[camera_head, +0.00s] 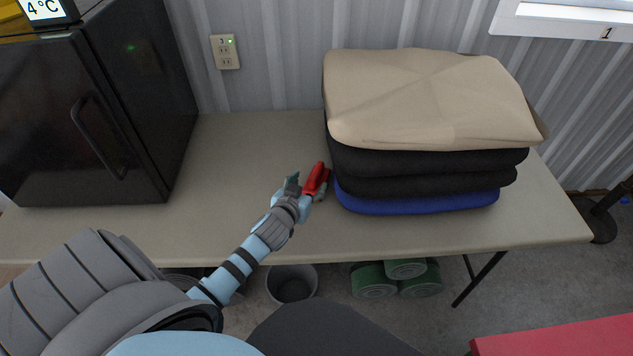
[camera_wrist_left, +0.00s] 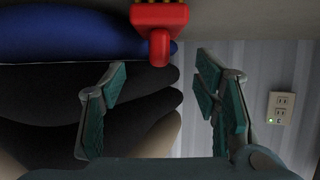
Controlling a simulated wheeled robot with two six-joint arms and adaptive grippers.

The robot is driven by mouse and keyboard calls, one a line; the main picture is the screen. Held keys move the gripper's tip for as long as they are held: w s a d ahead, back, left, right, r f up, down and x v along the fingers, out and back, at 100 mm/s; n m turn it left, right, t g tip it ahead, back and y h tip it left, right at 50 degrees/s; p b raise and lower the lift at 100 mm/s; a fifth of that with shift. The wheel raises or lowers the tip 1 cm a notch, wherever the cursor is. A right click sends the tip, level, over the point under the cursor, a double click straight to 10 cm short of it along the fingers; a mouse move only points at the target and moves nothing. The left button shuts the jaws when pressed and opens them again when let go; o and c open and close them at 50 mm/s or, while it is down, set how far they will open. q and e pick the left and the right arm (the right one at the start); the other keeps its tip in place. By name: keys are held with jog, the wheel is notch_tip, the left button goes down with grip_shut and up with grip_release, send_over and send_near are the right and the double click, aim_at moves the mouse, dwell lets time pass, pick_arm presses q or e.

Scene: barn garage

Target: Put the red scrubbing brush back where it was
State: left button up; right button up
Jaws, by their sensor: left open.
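The red scrubbing brush (camera_head: 316,177) is on the beige table (camera_head: 240,150), close to the left side of a stack of folded cloths or cushions. In the left wrist view the red brush (camera_wrist_left: 158,32) shows at the top middle, its handle pointing down between the finger lines and yellowish bristles at the top edge. My left gripper (camera_head: 306,187) is at the brush, with its fingers apart. In the wrist view the fingers (camera_wrist_left: 160,78) are spread with nothing gripped between them. Whether a finger touches the brush I cannot tell. My right gripper is not in view.
The stack has a tan top (camera_head: 425,95), black layers (camera_head: 430,162) and a blue bottom layer (camera_head: 420,202). A black fridge-like box (camera_head: 90,110) stands at the left. The table between is clear. A bin (camera_head: 292,283) and green cans (camera_head: 405,268) are below.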

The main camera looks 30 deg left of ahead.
aim_at(317, 177)
pick_arm(q)
jog(key=b+x, duration=0.1)
jog(key=x, duration=0.1)
jog(key=f+x, duration=0.1)
jog(key=x, duration=0.2)
jog(key=b+x, duration=0.1)
jog(key=x, duration=0.2)
jog(key=shift+s+d+f+b, duration=0.15)
jog(key=shift+s+f+b, duration=0.1)
jog(key=shift+s+b, duration=0.05)
jog(key=shift+w, duration=0.15)
jog(key=c, duration=1.1)
jog(key=shift+c, duration=0.2)
jog(key=shift+r, duration=0.15)
